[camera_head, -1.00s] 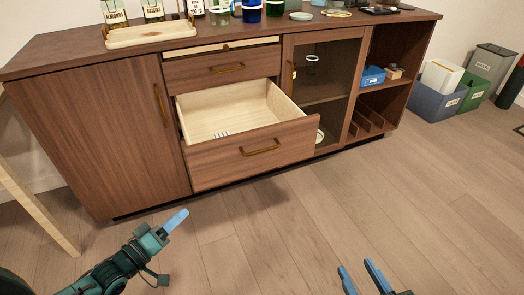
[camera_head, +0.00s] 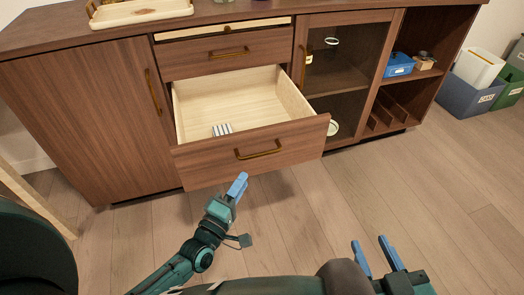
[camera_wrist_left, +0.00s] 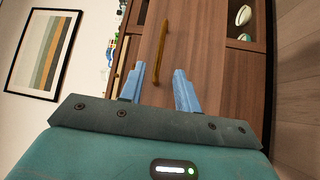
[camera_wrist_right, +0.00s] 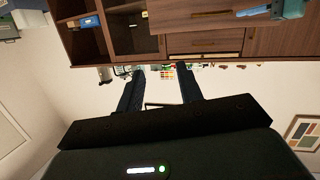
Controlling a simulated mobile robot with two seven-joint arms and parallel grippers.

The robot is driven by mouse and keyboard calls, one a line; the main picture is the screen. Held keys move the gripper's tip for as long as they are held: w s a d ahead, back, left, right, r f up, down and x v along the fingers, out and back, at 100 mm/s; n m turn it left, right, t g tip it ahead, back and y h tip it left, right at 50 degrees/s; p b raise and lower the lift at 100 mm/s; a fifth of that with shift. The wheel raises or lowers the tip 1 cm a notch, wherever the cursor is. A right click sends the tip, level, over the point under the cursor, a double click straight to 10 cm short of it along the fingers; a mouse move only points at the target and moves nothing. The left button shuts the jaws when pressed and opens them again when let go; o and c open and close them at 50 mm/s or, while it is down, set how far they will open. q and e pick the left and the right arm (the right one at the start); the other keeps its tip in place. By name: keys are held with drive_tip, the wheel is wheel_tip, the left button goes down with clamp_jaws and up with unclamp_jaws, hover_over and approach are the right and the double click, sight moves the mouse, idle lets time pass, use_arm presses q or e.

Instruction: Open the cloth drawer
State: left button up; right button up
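The wide lower wooden drawer (camera_head: 205,162) stands pulled out of the cabinet, with a brass bar handle (camera_head: 258,149) on its front. A small striped item (camera_head: 222,129), perhaps folded cloth, lies inside; no label shows. My left gripper (camera_head: 238,186) is just below and in front of this drawer front. In the left wrist view its blue fingers are apart, with the brass handle (camera_wrist_left: 160,52) ahead between them, not visibly touched. My right gripper (camera_head: 375,247) is open and empty, low over the floor to the right; its fingers also show apart in the right wrist view (camera_wrist_right: 160,85).
Above is a closed drawer (camera_head: 226,53) with its own handle, and a pale thin board or tray (camera_head: 222,28) above that. A closed door (camera_head: 80,110) is at left, a glass door (camera_head: 340,65) and open shelves at right. Bins (camera_head: 468,92) stand far right. The floor ahead is clear.

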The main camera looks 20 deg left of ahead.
sight(260, 154)
use_arm(q)
drive_tip(key=shift+b+x, duration=1)
drive_tip(key=shift+x, duration=4.5)
use_arm(e)
drive_tip(key=shift+w+a+r+n+t+y, duration=0.1)
drive_tip(key=shift+a+n+t+y, duration=0.3)
drive_tip(key=shift+t, duration=0.4)
use_arm(q)
drive_tip(key=shift+c, duration=0.4)
use_arm(e)
drive_tip(key=shift+d, duration=0.1)
use_arm(q)
clamp_jaws()
